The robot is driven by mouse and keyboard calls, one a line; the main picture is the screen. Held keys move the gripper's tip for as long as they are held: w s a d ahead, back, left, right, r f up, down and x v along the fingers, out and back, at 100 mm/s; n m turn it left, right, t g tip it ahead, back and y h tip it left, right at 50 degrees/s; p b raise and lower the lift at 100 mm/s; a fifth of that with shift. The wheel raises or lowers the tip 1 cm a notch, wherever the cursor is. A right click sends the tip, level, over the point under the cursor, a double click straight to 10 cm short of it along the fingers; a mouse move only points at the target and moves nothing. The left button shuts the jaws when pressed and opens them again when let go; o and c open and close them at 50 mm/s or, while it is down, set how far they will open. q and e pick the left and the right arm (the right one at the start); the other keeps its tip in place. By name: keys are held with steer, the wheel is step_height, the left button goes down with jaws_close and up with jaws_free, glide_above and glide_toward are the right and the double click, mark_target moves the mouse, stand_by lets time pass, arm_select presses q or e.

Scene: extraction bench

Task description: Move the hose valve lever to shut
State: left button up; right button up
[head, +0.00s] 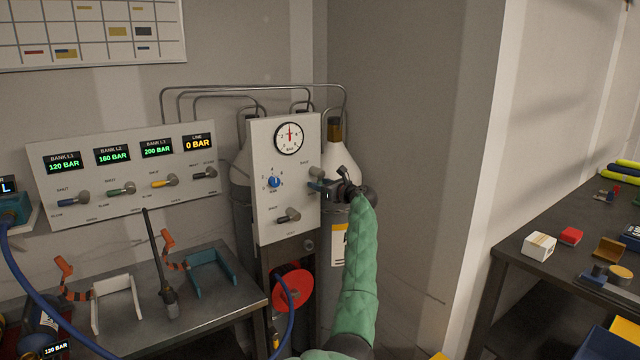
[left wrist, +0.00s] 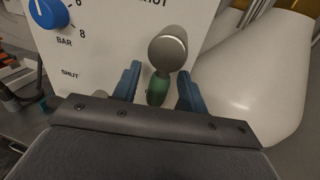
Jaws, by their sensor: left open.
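An upright white panel (head: 265,150) carries a gauge, a blue knob and two levers. The upper lever has a round grey hub (head: 316,173) at the panel's right edge; in the left wrist view its hub (left wrist: 168,47) shows with a short green handle (left wrist: 157,91) pointing down. My left gripper (head: 318,186) is open at this lever, and its blue fingers (left wrist: 157,82) stand either side of the green handle; contact cannot be told. A lower dark lever (head: 288,215) has a "SHUT" label beside it. Which lever is the hose valve's is not readable. My right gripper is not in view.
The blue regulator knob (head: 274,182) is close left of my gripper. White cylinders (head: 340,163) stand behind the panel. A red hose reel (head: 292,290) is below. A bank panel (head: 120,175) with several levers and a metal bench (head: 215,310) are at left.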

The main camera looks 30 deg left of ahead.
arm_select(q)
steer(key=shift+c, duration=0.2)
steer(key=c, duration=0.9)
